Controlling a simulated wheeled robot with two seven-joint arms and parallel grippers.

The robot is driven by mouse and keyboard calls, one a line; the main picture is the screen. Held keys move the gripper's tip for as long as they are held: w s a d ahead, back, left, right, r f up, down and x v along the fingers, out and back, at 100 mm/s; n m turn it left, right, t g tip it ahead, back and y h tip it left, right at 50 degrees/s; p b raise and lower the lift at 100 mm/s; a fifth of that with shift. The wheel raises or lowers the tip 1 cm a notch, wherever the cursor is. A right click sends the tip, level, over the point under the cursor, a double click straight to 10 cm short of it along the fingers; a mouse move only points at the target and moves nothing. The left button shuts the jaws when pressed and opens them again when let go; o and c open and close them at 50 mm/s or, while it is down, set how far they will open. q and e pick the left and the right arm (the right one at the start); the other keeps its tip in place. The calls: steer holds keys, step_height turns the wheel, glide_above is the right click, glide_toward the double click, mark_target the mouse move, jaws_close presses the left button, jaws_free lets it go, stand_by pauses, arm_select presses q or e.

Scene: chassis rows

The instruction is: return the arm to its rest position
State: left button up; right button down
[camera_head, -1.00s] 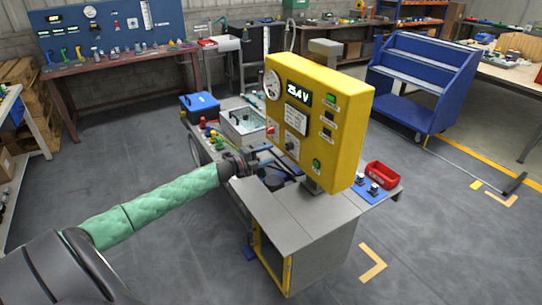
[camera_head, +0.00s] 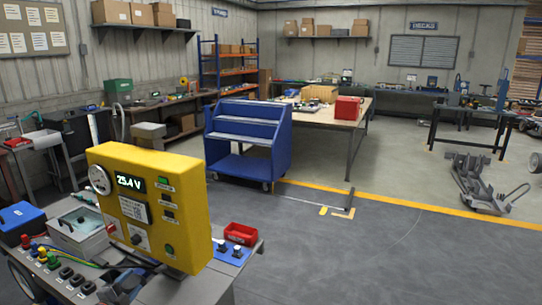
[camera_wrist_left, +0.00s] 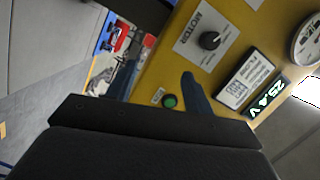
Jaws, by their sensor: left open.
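My left gripper (camera_wrist_left: 155,118) shows in the left wrist view as a dark block across the bottom, with one dark blue finger-like shape reaching up over the yellow panel. The yellow meter panel (camera_head: 182,215) stands on the bench at the lower left of the head view and reads 25.4 V. In the wrist view the yellow panel (camera_wrist_left: 165,68) is close and turned, with a knob and a green button (camera_wrist_left: 170,101). I cannot make out my left arm in the head view. My right gripper is in neither view.
The bench holds a red bin (camera_head: 240,233), a blue case (camera_head: 20,219) and a grey tray (camera_head: 78,226). A blue shelf cart (camera_head: 247,140) stands behind. A wooden table (camera_head: 352,122) is farther back.

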arm_select(q)
steer(key=s+d+f+n+g+y, duration=0.2)
steer(key=s+d+f+n+y, duration=0.2)
steer(key=s+d+f+n, duration=0.3)
steer(key=s+d+f+n+g, duration=0.15)
steer(key=s+d+g, duration=0.25)
steer(key=s+d, duration=0.5)
steer(key=s+d+n+g+h, duration=0.1)
steer(key=s+d+n+g, duration=0.25)
steer(key=s, duration=0.95)
steer(key=s+d+f+n+g, duration=0.15)
steer(key=s+d+g, duration=0.25)
steer(key=s+d, duration=0.5)
steer(key=s+d+f+g, duration=0.1)
steer(key=s+f, duration=0.1)
steer(key=f, duration=1.4)
steer(key=s+d+f+g, duration=0.1)
steer(key=s+d+f, duration=0.1)
steer(key=f, duration=1.3)
steer(key=shift+s+f+n+h, duration=0.35)
steer(key=shift+s+n+h, duration=0.1)
steer(key=shift+s, duration=0.3)
steer(key=shift+w+r, duration=0.1)
